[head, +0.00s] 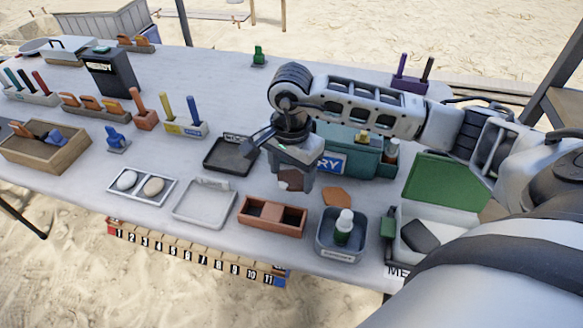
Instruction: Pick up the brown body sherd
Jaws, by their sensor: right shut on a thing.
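My right gripper (294,181) comes in from the right over the front middle of the table and points down. It is shut on a dark brown sherd (292,177), which shows partly between the fingers; the fingers hide the rest of it. The gripper is behind the divided reddish-brown tray (273,216). A flat orange-brown sherd (336,197) lies on the table just to the right of the gripper. My left gripper is not in view.
A grey bin (322,241) with a white-capped green bottle (344,226) stands front right. A black tray (217,155), white tray (204,201) and two-part tray with oval stones (142,205) lie left. A teal box (350,160) stands behind the gripper.

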